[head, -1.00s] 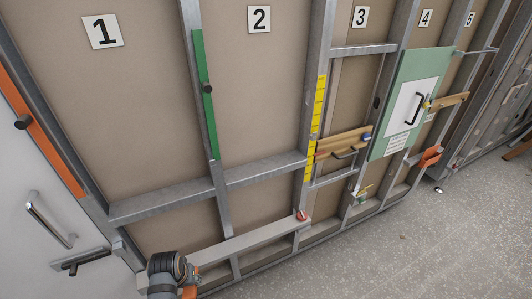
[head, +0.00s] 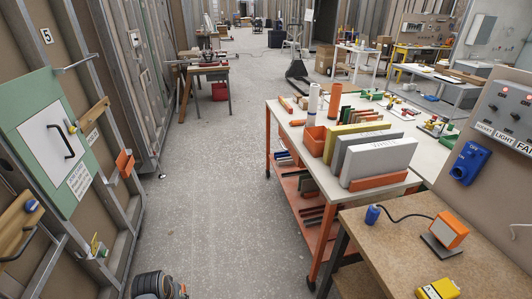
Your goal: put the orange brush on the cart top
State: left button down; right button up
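The cart with a pale top (head: 322,176) and orange legs stands right of the middle in the head view. Its top bears an orange open box (head: 314,140), a thin orange bar (head: 298,122), white and grey slabs and a yellow one. I cannot tell any orange brush for sure among these orange things. Neither gripper's fingers are in view.
A brown workbench (head: 390,250) with an orange-and-grey device stands at the near right, close to the cart. A wall frame with a green panel (head: 30,125) and an orange holder (head: 124,163) lines the left. The speckled floor (head: 215,200) between is clear.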

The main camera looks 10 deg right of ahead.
aim_at(296, 118)
jog(key=i+j+z, duration=0.15)
jog(key=i+z, duration=0.3)
jog(key=i+j+z, duration=0.25)
jog(key=z, duration=0.2)
jog(key=i+j+z, duration=0.25)
jog(key=z, duration=0.15)
jog(key=i+j+z, duration=0.2)
jog(key=j+z, duration=0.25)
jog(key=j, duration=0.15)
jog(key=i+j+z, duration=0.15)
jog(key=j+z, duration=0.75)
jog(key=i+j, duration=0.05)
jog(key=j, duration=0.05)
